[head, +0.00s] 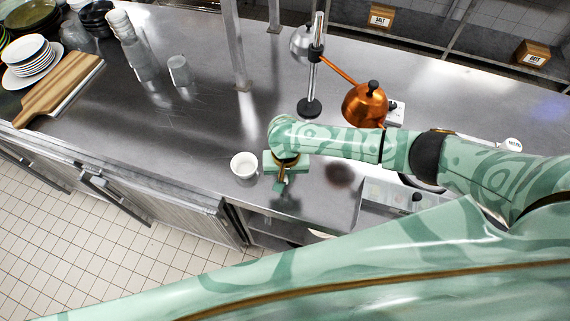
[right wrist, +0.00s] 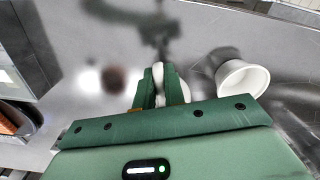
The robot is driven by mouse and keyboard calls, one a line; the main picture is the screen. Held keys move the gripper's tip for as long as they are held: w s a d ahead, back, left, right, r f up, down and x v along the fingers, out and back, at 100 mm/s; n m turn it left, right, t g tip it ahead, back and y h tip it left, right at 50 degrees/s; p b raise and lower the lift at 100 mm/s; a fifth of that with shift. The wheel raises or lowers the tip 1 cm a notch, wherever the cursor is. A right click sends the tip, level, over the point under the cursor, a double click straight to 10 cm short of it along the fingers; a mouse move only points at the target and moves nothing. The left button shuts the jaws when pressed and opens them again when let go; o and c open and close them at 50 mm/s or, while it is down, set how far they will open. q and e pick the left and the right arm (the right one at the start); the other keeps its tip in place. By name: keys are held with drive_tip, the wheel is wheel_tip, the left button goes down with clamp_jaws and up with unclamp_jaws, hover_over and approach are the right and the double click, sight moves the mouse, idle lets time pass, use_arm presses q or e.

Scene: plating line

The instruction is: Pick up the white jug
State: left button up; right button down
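The white jug (head: 244,165) stands upright near the front edge of the steel counter (head: 205,125). In the right wrist view the white jug (right wrist: 243,79) is to the right of the fingers, its round mouth showing. My right gripper (head: 281,184) is low over the counter, just right of the jug in the head view. In the right wrist view its green fingers (right wrist: 161,86) are close together, with something white between or behind them. I cannot tell whether that is part of the jug. My left gripper is out of view.
A copper kettle (head: 366,104) and a metal stand (head: 312,75) are behind my right arm. A wooden board (head: 58,90), stacked plates (head: 30,56) and glasses (head: 179,70) are at left. A metal post (head: 236,50) rises from the counter. The counter left of the jug is clear.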

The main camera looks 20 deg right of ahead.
drive_tip(key=shift+r, duration=0.2)
drive_tip(key=shift+w+r+p, duration=0.1)
drive_tip(key=shift+r+p, duration=0.35)
drive_tip(key=shift+r, duration=0.45)
drive_tip(key=s+r+p, duration=0.6)
drive_tip(key=s+r, duration=0.4)
drive_tip(key=s, duration=0.4)
drive_tip(key=shift+d+r, duration=0.25)
drive_tip(key=shift+r, duration=0.15)
